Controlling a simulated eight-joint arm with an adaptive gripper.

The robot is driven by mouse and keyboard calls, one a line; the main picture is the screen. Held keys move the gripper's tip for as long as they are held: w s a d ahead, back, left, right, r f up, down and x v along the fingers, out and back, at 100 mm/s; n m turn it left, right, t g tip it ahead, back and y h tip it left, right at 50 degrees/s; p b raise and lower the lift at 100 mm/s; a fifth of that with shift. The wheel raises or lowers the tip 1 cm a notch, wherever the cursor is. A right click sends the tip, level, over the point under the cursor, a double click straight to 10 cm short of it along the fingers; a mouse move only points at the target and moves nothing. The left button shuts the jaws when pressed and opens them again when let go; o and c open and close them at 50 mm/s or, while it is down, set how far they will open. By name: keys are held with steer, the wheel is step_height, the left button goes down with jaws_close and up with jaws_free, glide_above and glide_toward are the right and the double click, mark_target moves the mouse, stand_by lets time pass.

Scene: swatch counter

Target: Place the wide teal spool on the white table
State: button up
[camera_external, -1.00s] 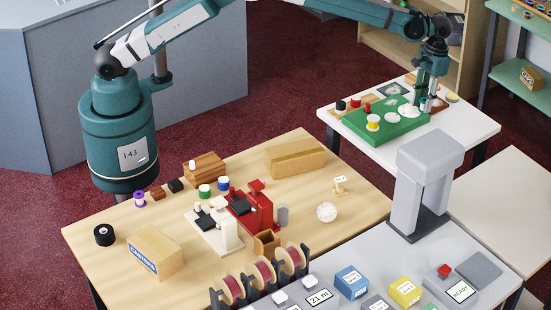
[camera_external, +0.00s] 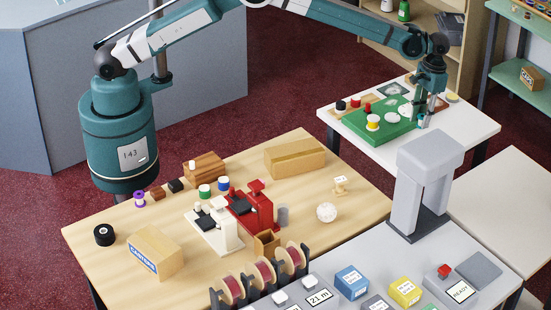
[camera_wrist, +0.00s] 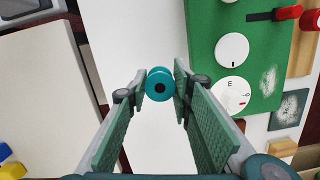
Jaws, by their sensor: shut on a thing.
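The wide teal spool (camera_wrist: 160,84) is held between the two fingers of my gripper (camera_wrist: 162,88) in the wrist view, its round end with a dark centre hole facing the camera. The white table (camera_wrist: 130,40) shows below and around it. In the external view, my gripper (camera_external: 424,115) is low over the white table (camera_external: 470,128), just right of the green board. The spool (camera_external: 422,122) is small and partly hidden there. I cannot tell whether it touches the tabletop.
A grey arch-shaped stand (camera_external: 430,160) rises in front of the white table. Bare white tabletop lies to the right of my gripper.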

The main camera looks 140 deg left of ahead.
steer(key=shift+f, duration=1.3)
steer(key=shift+f, duration=1.85)
steer(key=shift+f, duration=0.2)
steer(key=o, duration=0.8)
steer(key=shift+r, duration=0.15)
steer(key=r, duration=0.4)
steer(key=a+r, duration=0.1)
steer(key=r, duration=0.7)
steer(key=shift+w+a, duration=0.1)
steer(key=shift+a, duration=0.15)
